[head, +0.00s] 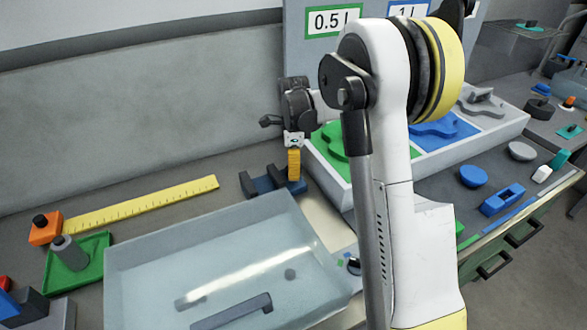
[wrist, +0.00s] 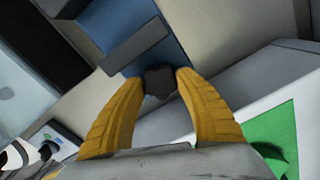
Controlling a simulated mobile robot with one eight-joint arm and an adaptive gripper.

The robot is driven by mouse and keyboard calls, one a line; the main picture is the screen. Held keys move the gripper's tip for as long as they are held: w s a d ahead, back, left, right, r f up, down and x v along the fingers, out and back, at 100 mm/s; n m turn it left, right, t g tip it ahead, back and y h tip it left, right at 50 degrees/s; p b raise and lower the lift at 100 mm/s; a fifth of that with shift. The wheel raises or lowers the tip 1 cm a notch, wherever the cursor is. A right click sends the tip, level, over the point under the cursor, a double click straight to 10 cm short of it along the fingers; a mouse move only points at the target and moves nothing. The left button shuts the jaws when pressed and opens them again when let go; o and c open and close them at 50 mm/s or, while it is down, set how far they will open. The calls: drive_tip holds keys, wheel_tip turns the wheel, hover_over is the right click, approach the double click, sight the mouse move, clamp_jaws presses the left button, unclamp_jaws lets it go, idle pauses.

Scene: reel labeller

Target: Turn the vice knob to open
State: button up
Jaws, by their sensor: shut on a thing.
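The vice (head: 264,185) stands on the bench in the head view, behind the clear bin. It has a blue base and dark upright jaws. In the wrist view its blue body (wrist: 160,48) runs from the top toward the middle, with a dark jaw bar (wrist: 136,45) across it. The dark knob (wrist: 160,82) is at the vice's near end, between the yellow fingertips. My gripper (head: 294,178) points down at the vice's right end. It is shut on the knob, also seen in the wrist view (wrist: 161,80). The fingers hide the knob in the head view.
A large clear bin (head: 130,270) stands in front of the vice. A white tray (head: 335,180) with green, blue and grey compartments is close at the right. A yellow ruler (head: 150,204) and a green tray (head: 95,263) lie at the left. A wall is behind.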

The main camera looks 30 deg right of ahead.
drive_tip(key=shift+n, duration=0.4)
drive_tip(key=n+p, duration=0.2)
drive_tip(key=n, duration=0.3)
drive_tip(key=shift+n, duration=0.3)
drive_tip(key=n, duration=0.3)
drive_tip(key=shift+n+p, duration=0.3)
drive_tip(key=shift+p, duration=0.05)
drive_tip(key=shift+w+n, duration=0.1)
drive_tip(key=shift+n, duration=1.5)
drive_tip(key=shift+f, duration=0.1)
drive_tip(key=shift+a, duration=0.1)
drive_tip(key=o, duration=1.2)
drive_tip(key=shift+a, duration=0.15)
